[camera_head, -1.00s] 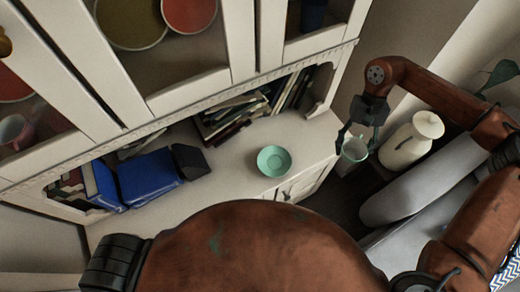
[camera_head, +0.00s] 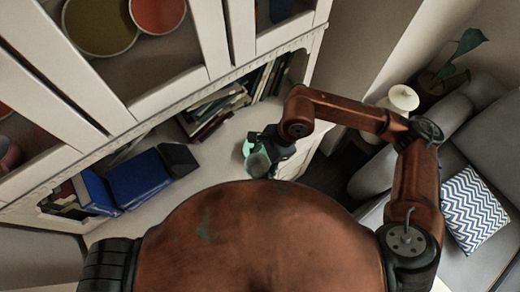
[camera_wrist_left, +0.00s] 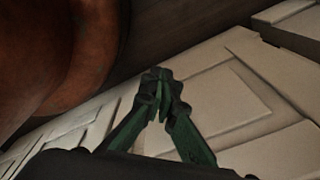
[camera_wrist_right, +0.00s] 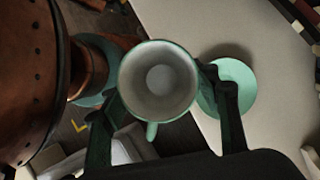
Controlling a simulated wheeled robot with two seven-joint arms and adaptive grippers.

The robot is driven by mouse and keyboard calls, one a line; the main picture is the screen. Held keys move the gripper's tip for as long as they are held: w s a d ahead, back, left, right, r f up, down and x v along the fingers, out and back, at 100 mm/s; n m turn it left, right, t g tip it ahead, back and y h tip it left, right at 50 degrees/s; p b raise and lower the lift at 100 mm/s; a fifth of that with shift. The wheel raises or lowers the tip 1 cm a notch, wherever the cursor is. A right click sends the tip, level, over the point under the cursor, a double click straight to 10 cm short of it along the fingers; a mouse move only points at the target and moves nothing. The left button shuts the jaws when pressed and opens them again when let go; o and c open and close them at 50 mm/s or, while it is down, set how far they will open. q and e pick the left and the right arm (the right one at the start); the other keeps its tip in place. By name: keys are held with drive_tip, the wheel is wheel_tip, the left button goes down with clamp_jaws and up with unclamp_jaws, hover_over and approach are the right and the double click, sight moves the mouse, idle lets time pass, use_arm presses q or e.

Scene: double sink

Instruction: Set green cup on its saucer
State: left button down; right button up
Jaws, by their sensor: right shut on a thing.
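The green cup (camera_wrist_right: 158,82) is held between the fingers of my right gripper (camera_wrist_right: 160,95), its open mouth facing the right wrist camera. In the head view, the cup (camera_head: 258,164) and my right gripper (camera_head: 271,145) are over the cabinet counter, partly covering the saucer. The green saucer (camera_wrist_right: 240,88) lies on the counter, right of the cup in the right wrist view and partly behind a finger. Only its left edge (camera_head: 247,147) shows in the head view. My left gripper (camera_wrist_left: 160,85) is empty, fingertips together, in front of white cabinet panels; the head view does not show it.
Books (camera_head: 212,112) stand at the back of the counter (camera_head: 205,172), and a blue box (camera_head: 137,180) lies to the left. Glass-doored shelves rise above. A white vase (camera_head: 400,100) and grey sofa (camera_head: 378,175) are at the right.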

drive_tip(key=shift+s+a+r+m, duration=0.35)
drive_tip(key=shift+a+m, duration=0.15)
drive_tip(key=shift+a, duration=0.1)
drive_tip(key=w+f, duration=0.2)
drive_tip(key=w, duration=0.2)
drive_tip(key=w+d+f, duration=0.1)
drive_tip(key=w+f, duration=0.2)
drive_tip(key=w, duration=0.1)
drive_tip(key=w+d+f, duration=0.1)
drive_tip(key=w+f, duration=0.2)
drive_tip(key=w, duration=0.1)
drive_tip(key=shift+w+f+p, duration=0.25)
drive_tip(key=shift+p, duration=0.05)
drive_tip(key=shift+w+f, duration=0.5)
drive_tip(key=shift+f, duration=0.15)
drive_tip(key=shift+w+d+f, duration=0.1)
drive_tip(key=shift+f, duration=1.5)
drive_tip(key=shift+f, duration=0.3)
drive_tip(key=o, duration=1.2)
drive_tip(key=shift+o, duration=0.2)
drive_tip(key=shift+r, duration=0.1)
